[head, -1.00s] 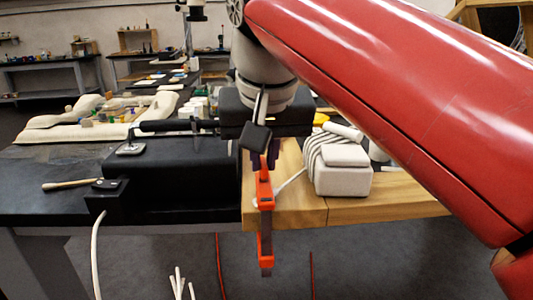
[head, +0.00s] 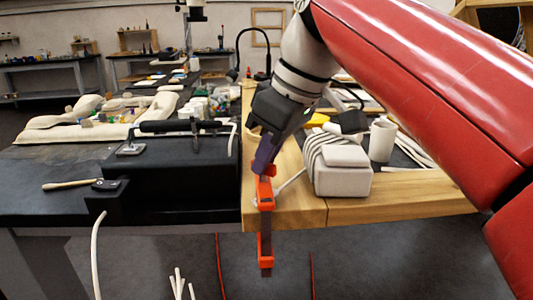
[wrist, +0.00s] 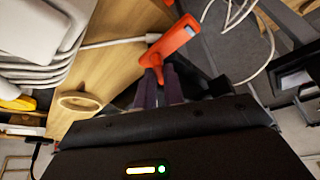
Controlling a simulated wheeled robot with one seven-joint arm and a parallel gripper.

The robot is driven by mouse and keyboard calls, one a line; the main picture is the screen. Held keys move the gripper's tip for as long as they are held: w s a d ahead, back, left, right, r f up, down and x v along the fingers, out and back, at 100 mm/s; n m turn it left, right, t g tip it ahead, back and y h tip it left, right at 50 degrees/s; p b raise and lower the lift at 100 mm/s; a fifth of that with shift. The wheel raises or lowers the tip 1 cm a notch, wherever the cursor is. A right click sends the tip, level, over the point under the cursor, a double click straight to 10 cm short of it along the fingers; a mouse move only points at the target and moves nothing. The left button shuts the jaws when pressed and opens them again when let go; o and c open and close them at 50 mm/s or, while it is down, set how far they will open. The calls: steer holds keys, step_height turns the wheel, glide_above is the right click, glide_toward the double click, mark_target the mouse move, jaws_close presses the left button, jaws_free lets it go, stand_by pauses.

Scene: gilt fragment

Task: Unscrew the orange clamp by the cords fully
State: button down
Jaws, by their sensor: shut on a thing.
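The orange clamp (head: 265,193) is upright at the front edge of the wooden table, near its left corner. Its dark bar and lower orange jaw (head: 265,264) hang below the tabletop. My gripper (head: 264,168) comes down from the upper right, tilted, with its purple fingers shut on the clamp's top end. A white cord bundle wrapped round a pale block (head: 343,172) sits just right of the clamp, and one cord runs toward the clamp.
A black case (head: 175,170) stands left of the clamp on the dark table. A white cup (head: 382,140) and loose white cords lie behind and right of the bundle. A tape ring (wrist: 80,101) lies on the wood. The floor before the table has several cords.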

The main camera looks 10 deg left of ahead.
steer(key=n, duration=0.2)
steer(key=n+g, duration=0.2)
steer(key=n, duration=0.1)
steer(key=shift+w+n, duration=0.25)
steer(key=shift+n, duration=0.05)
steer(key=n+g, duration=0.2)
steer(key=n, duration=0.3)
steer(key=shift+n+h, duration=0.3)
steer(key=c, duration=1.5)
jaws_free()
